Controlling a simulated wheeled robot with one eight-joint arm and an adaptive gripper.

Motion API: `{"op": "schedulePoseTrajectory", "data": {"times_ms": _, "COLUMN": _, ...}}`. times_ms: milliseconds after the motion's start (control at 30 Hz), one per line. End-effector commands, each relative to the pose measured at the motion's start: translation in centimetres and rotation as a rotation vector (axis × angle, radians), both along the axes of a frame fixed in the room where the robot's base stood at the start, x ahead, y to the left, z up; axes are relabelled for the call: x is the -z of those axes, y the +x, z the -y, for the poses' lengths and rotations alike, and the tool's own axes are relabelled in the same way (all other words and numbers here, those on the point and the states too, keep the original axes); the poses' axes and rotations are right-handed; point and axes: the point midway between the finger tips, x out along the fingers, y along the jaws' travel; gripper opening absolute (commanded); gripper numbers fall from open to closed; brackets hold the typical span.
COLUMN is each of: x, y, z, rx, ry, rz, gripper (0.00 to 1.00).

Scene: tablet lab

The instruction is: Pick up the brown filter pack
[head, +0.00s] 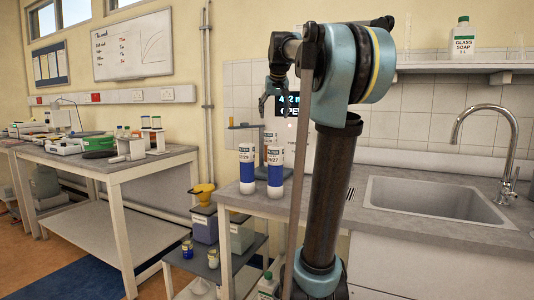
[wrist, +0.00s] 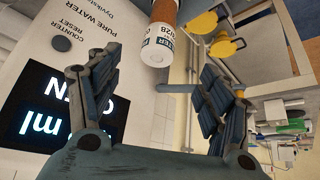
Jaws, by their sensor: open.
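The brown filter pack (wrist: 157,42) shows in the wrist view at the top centre, with a white, printed end and a brown body cut off by the frame edge. In the head view a small brown part of it (head: 270,137) shows behind two blue-and-white filter packs (head: 247,168) (head: 275,168) on the bench. My gripper (wrist: 159,65) is open and empty. The pack lies beyond its fingertips, between the two fingers in the picture and apart from them. In the head view my gripper (head: 270,103) hangs above the packs.
A water dispenser panel with a lit black display (wrist: 62,108) stands close to my gripper. Yellow-handled items (wrist: 220,40) show in the wrist view. A sink (head: 430,200) with a tap is at the right. A cluttered bench (head: 100,168) stands at the left.

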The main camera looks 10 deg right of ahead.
Motion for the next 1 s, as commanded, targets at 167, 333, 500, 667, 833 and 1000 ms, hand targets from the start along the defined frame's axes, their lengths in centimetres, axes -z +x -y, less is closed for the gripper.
{"op": "schedulePoseTrajectory", "data": {"times_ms": 167, "x": -0.2, "y": 1.0, "z": 0.0, "rx": 0.0, "ry": 0.0, "rz": 0.006, "gripper": 0.72}}
{"op": "schedulePoseTrajectory", "data": {"times_ms": 333, "x": 2.0, "y": 2.4, "z": -0.3, "rx": -0.004, "ry": 0.0, "rz": 0.007, "gripper": 0.72}}
{"op": "schedulePoseTrajectory", "data": {"times_ms": 500, "x": 4.5, "y": 4.1, "z": -0.6, "rx": -0.006, "ry": 0.001, "rz": 0.007, "gripper": 0.72}}
{"op": "schedulePoseTrajectory", "data": {"times_ms": 667, "x": 6.9, "y": 5.5, "z": -0.7, "rx": -0.009, "ry": 0.0, "rz": 0.007, "gripper": 0.72}}
{"op": "schedulePoseTrajectory", "data": {"times_ms": 833, "x": 8.8, "y": 6.8, "z": -0.7, "rx": -0.009, "ry": 0.0, "rz": 0.007, "gripper": 0.72}}
{"op": "schedulePoseTrajectory", "data": {"times_ms": 1000, "x": 9.6, "y": 7.3, "z": -0.7, "rx": -0.009, "ry": 0.0, "rz": 0.007, "gripper": 0.72}}
